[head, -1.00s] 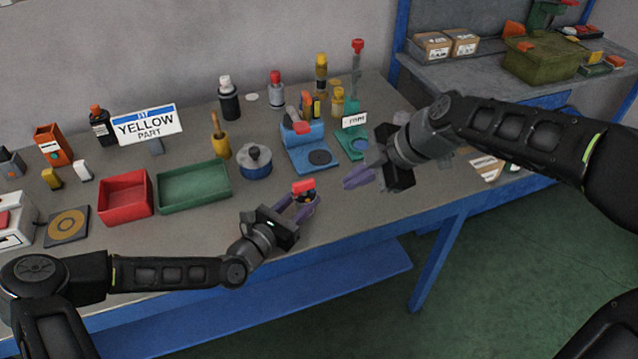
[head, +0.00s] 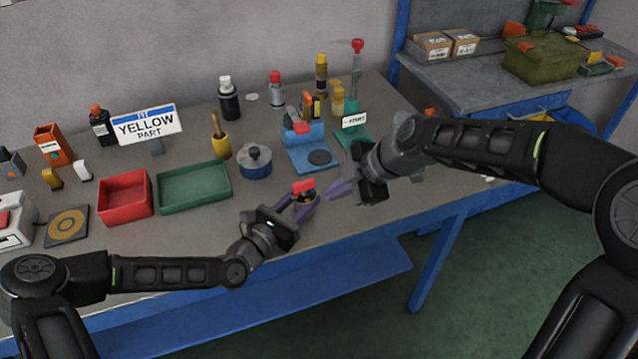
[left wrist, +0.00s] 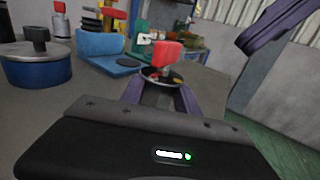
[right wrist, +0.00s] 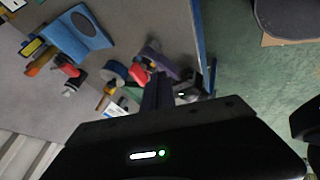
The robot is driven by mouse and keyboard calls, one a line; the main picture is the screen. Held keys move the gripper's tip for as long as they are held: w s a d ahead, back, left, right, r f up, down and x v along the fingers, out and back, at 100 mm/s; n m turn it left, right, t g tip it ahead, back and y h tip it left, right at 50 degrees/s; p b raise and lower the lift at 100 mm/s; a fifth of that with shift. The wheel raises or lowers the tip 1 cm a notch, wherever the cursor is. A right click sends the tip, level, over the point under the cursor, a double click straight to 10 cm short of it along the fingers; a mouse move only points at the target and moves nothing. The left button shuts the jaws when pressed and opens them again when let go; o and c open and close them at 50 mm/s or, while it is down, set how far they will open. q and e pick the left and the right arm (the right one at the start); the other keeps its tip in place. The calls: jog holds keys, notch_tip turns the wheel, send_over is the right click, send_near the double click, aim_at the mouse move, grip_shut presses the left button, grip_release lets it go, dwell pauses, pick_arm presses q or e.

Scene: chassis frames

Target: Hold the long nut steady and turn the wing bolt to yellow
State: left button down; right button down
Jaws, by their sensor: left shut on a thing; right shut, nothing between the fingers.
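The red wing bolt (head: 303,187) stands upright near the table's front edge, above a dark round dial with coloured marks (left wrist: 161,77) in the left wrist view. My left gripper (head: 302,204) is shut around the long nut (left wrist: 157,96) just below the dial; the nut is mostly hidden by the fingers. My right gripper (head: 332,193) is shut and empty, just right of the wing bolt and apart from it. Its purple fingers (left wrist: 275,25) show at upper right in the left wrist view. The wing (right wrist: 140,76) also shows in the right wrist view. The colour it points at is unclear.
A white sign reading "YELLOW PART" (head: 147,124) stands at the back. A blue lidded pot (head: 255,164), a blue stand (head: 306,152), a green tray (head: 194,198) and a red tray (head: 125,209) lie behind and left of the nut. Table is clear in front of them.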

aim_at(314, 184)
jog(key=w+a+f, duration=0.2)
jog(key=w+a, duration=0.1)
jog(key=w, duration=0.1)
jog(key=shift+w+f, duration=0.35)
jog(key=shift+w, duration=0.05)
jog(key=shift+w+d+n+g+y, duration=0.1)
jog(key=shift+w+n+g+y, duration=0.15)
jog(key=shift+n, duration=0.3)
jog(key=shift+w+d+n+g+y, duration=0.1)
jog(key=shift+n+g, duration=0.25)
jog(key=shift+n, duration=0.2)
jog(key=n+g, duration=0.1)
jog(key=n, duration=0.1)
jog(key=w+n+g, duration=0.1)
jog(key=shift+w+d+n, duration=0.1)
jog(key=shift+w+n, duration=0.2)
jog(key=shift+n, duration=0.1)
jog(key=shift+w+a, duration=0.4)
jog(key=shift+w, duration=0.4)
jog(key=shift+w+a, duration=0.4)
jog(key=shift+w, duration=0.35)
jog(key=shift+a, duration=0.15)
